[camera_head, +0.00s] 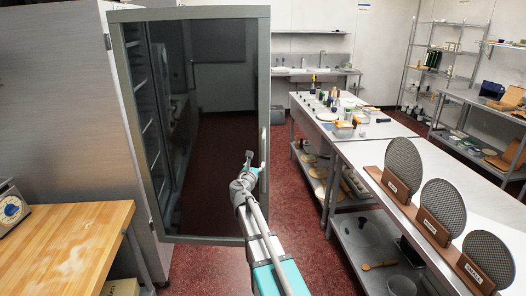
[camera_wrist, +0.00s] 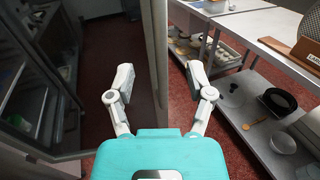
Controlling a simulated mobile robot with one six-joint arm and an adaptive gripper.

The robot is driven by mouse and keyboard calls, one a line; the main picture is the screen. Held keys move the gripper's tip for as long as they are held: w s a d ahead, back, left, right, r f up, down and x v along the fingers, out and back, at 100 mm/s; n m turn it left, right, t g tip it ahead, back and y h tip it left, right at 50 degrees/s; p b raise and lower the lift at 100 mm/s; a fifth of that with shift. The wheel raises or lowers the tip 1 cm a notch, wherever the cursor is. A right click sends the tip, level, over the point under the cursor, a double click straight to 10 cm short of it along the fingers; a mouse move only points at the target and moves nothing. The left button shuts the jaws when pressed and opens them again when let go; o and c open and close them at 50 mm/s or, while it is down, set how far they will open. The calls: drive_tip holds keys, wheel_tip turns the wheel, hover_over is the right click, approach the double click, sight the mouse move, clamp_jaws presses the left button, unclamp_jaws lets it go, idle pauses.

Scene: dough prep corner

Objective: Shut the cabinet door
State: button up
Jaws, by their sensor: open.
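The tall steel cabinet (camera_head: 60,110) stands at the left. Its dark glass door (camera_head: 215,120) with a grey frame is open, swung out from the cabinet. A light vertical handle (camera_head: 263,140) shows on the door's right side. My gripper (camera_head: 250,160) is at that free side, about mid-height. In the wrist view my gripper (camera_wrist: 158,72) is open, with one finger on each side of the door's upright edge (camera_wrist: 155,55). I cannot tell whether either finger touches the door.
A wooden worktop (camera_head: 75,245) with a scale (camera_head: 12,208) is at the lower left. A long steel table (camera_head: 440,185) with upright round screens runs along the right, with bowls on its lower shelf. Red floor (camera_head: 300,225) is clear between door and table.

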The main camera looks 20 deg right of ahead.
sight(262, 151)
drive_tip(key=x, duration=1.3)
drive_tip(key=shift+c, duration=0.2)
clamp_jaws()
